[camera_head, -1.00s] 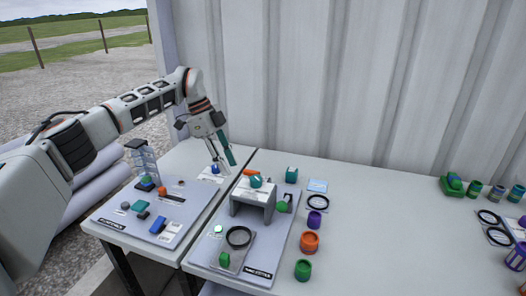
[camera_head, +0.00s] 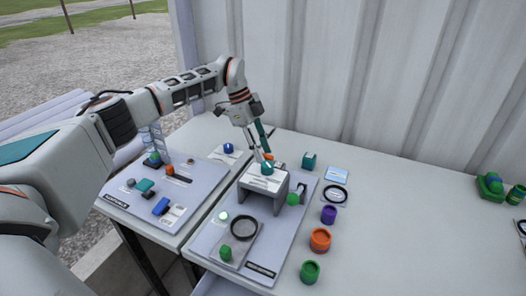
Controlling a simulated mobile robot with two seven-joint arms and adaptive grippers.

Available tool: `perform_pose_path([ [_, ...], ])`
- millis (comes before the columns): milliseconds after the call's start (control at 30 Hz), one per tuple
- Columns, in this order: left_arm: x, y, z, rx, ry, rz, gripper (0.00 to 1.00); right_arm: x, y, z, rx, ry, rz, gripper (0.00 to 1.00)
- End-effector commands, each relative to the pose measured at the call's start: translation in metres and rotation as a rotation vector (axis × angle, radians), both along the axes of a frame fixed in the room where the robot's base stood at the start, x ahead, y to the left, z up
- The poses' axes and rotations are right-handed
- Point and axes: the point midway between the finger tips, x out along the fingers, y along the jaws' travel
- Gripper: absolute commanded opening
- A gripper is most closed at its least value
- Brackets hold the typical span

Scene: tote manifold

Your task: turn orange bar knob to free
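The orange bar knob (camera_head: 268,157) is small and partly hidden at the top back of a grey raised block (camera_head: 264,185) on the right-hand panel. A teal knob (camera_head: 267,168) sits just in front of it on the same block. My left gripper (camera_head: 262,156) points down at the orange knob from above and behind, its fingertips beside it. The fingers, one teal and one grey, stand apart. Contact with the knob is too small to make out. My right gripper is not in view.
The right-hand panel (camera_head: 208,243) also holds a black ring (camera_head: 243,228) and green knobs. Orange (camera_head: 320,239), purple (camera_head: 328,215) and green (camera_head: 310,272) cylinders stand to its right. A second panel (camera_head: 200,185) lies to the left.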

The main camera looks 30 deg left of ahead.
Motion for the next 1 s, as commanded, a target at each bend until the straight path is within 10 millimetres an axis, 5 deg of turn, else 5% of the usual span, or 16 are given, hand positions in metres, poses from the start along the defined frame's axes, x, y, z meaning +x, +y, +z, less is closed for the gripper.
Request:
perform_pose_path([
  [333,0.0000,-0.0024,-0.0047,-0.001,0.000,0.000,0.29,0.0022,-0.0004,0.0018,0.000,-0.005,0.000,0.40],
  [467,0.0000,-0.0023,-0.0046,-0.001,0.000,0.000,0.01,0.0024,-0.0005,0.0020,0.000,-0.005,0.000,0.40],
  [1000,0.0012,-0.0025,-0.0030,-0.001,0.000,-0.087,0.00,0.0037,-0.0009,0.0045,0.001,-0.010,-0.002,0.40],
])
